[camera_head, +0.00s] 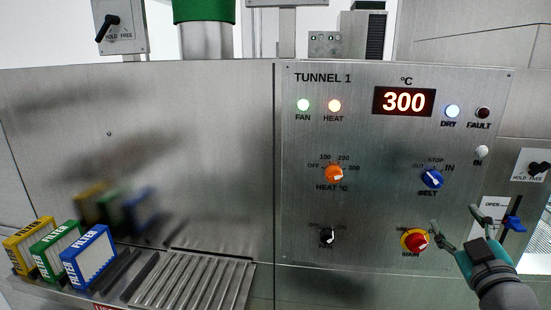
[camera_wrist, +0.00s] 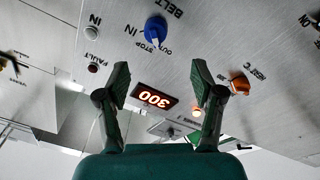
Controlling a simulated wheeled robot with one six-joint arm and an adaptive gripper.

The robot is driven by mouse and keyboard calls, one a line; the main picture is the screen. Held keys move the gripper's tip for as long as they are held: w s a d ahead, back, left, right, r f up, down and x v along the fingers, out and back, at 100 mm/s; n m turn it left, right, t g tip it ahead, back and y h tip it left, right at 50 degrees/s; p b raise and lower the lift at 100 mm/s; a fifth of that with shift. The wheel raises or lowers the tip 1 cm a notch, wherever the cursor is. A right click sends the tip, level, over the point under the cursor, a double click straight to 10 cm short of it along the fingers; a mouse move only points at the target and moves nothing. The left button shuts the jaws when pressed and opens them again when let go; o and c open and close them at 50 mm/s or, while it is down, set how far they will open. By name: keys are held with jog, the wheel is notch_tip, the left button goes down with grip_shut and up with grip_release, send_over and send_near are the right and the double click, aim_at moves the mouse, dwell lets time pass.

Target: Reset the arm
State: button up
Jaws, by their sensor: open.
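My gripper (camera_head: 458,222) is at the lower right in the head view, in front of the Tunnel 1 panel (camera_head: 375,135), near the red and yellow main knob (camera_head: 414,242). I cannot tell whether it touches the panel. In the wrist view the two fingers of my gripper (camera_wrist: 160,82) are spread apart with nothing between them. The blue belt knob (camera_head: 432,179) shows above the fingers in the wrist view (camera_wrist: 155,30). The orange heat knob (camera_head: 334,174) points to the right, towards 300. The display (camera_head: 403,102) reads 300.
The fault lamp (camera_head: 482,113) is dark. A blue lever (camera_head: 514,223) stands right of my gripper. Yellow, green and blue filters (camera_head: 90,258) stand at the lower left.

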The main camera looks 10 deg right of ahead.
jog(key=s+a+f+m+g+y, duration=0.1)
jog(key=s+a+f, duration=0.35)
jog(key=f, duration=0.35)
jog(key=s+a+f+m, duration=0.1)
jog(key=s+a+f, duration=0.3)
jog(key=f, duration=0.5)
jog(key=s+a+f+m+g+y, duration=0.1)
jog(key=s+a+f, duration=0.2)
jog(key=a+f, duration=0.35)
jog(key=s+a+f+y, duration=0.1)
jog(key=s+a+f, duration=0.1)
jog(key=s, duration=0.7)
jog(key=s+a+f+g+y, duration=0.1)
jog(key=s+a+f, duration=0.2)
jog(key=s, duration=0.6)
jog(key=s+a+f+y, duration=0.1)
jog(key=s+f, duration=0.3)
jog(key=s, duration=0.5)
jog(key=shift+a+m+g, duration=0.3)
jog(key=shift+a+g, duration=0.1)
jog(key=shift+a, duration=0.5)
